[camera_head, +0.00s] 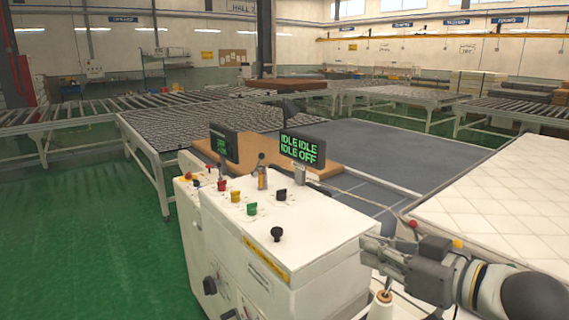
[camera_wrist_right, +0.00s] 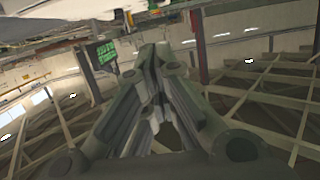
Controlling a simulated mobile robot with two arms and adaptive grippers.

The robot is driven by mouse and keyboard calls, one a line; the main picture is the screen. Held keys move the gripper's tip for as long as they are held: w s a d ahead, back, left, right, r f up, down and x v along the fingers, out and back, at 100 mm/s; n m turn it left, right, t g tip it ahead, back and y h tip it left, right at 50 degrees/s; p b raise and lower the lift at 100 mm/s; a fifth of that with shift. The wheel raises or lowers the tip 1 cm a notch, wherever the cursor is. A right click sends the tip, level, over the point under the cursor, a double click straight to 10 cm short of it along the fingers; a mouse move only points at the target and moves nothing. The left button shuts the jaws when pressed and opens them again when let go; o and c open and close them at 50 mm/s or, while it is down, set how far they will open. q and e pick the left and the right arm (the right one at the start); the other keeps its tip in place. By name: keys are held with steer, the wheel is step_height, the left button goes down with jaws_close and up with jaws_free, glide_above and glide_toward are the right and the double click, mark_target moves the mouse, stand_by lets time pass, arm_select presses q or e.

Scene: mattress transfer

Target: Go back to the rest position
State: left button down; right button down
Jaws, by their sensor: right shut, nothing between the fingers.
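My right gripper (camera_head: 374,250) comes in from the lower right in the head view, in front of the white control console (camera_head: 318,240). Its fingers point left toward the console's right end. In the right wrist view, my right gripper (camera_wrist_right: 155,55) has its fingertips together with nothing between them. From the head view I cannot tell whether it touches the console. My left gripper is in neither view.
The console top carries several coloured knobs and a display (camera_head: 302,149) reading IDLE and OFF. A white quilted mattress (camera_head: 510,205) lies at the right. Roller conveyors (camera_head: 90,112) stand behind. Green floor (camera_head: 90,230) is clear at the left.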

steer(key=s+f+m+g+h, duration=0.1)
steer(key=s+f+h, duration=0.15)
steer(key=f, duration=0.95)
steer(key=s+f+m+g+h, duration=0.2)
steer(key=s+f, duration=0.2)
steer(key=f, duration=0.7)
steer(key=s+d+f+m+g+h, duration=0.1)
steer(key=s+d+f+g+h, duration=0.15)
steer(key=s+f, duration=0.55)
steer(key=s+d+f+m+g+h, duration=0.25)
steer(key=s+f, duration=0.45)
steer(key=s, duration=0.4)
step_height(320, 180, down, 27)
steer(key=s+n+g, duration=0.1)
steer(key=s+g, duration=0.1)
steer(key=s+d+f+g, duration=0.1)
steer(key=s+d+f, duration=0.2)
steer(key=s+f, duration=1.1)
steer(key=shift+s+d+f, duration=0.15)
steer(key=shift+s+f, duration=0.1)
steer(key=shift+s, duration=0.6)
steer(key=shift+n, duration=0.25)
